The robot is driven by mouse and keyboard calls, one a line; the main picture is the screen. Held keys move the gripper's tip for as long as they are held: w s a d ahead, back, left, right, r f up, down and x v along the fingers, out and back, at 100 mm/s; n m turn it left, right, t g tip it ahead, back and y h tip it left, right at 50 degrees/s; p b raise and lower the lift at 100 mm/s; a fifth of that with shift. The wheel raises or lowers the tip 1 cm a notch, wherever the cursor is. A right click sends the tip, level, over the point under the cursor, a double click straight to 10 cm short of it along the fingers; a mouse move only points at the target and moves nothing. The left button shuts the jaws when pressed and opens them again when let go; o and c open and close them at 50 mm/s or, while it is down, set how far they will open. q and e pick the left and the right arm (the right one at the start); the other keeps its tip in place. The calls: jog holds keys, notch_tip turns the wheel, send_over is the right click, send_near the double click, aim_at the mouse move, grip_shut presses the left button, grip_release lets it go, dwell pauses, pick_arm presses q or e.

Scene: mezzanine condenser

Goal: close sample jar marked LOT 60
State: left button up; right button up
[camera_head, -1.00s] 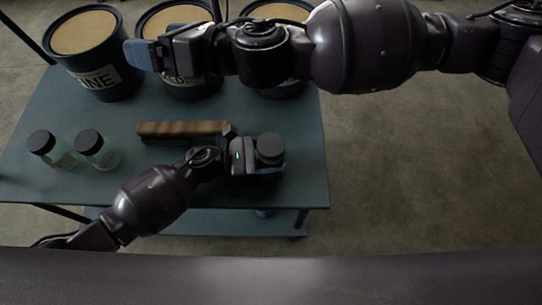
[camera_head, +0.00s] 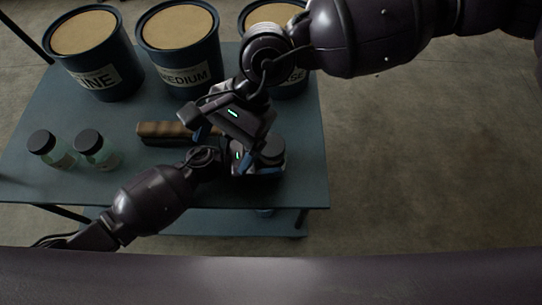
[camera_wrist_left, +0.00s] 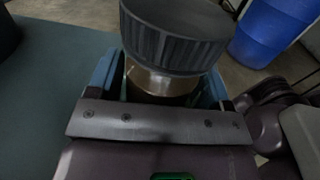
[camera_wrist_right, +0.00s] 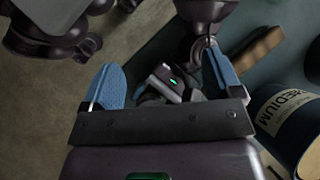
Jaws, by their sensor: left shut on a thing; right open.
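A sample jar with a black ribbed lid (camera_wrist_left: 175,38) is held by my left gripper; a pale neck (camera_wrist_left: 160,82) shows under the lid. I cannot tell whether the lid is tight, and no lot mark is readable. My left gripper (camera_head: 268,168) is shut on this jar near the table's right side. In the head view the lid (camera_head: 272,150) is partly covered by my right gripper. My right gripper (camera_head: 220,147) is open and empty, pointing down just left of the jar, above my left wrist. Its blue fingers (camera_wrist_right: 162,80) show apart in the right wrist view.
Two more black-lidded jars (camera_head: 42,143) (camera_head: 90,143) stand on the table's left. A wooden-backed brush (camera_head: 160,130) lies behind my left wrist. Three buckets (camera_head: 92,75) (camera_head: 185,72) (camera_head: 290,82) stand at the back. A blue barrel (camera_wrist_left: 270,30) stands beyond the table.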

aim_at(271, 144)
jog(key=w+d+f+t+h, duration=0.1)
jog(key=w+d, duration=0.1)
jog(key=w+d+f+n+t+h, duration=0.1)
jog(key=w+d+h, duration=0.1)
jog(key=w+d+t+h, duration=0.1)
jog(key=w+d+t, duration=0.1)
jog(key=d, duration=0.1)
jog(key=shift+f+n+h, duration=0.3)
jog(key=shift+f+h, duration=0.1)
jog(key=shift+w+d+t, duration=0.25)
jog(key=shift+w+t, duration=0.05)
jog(key=shift+w, duration=0.1)
jog(key=shift+f, duration=0.1)
jog(key=shift+f, duration=3.95)
jog(key=c, duration=1)
jog(key=shift+o, duration=0.2)
jog(key=o, duration=1.1)
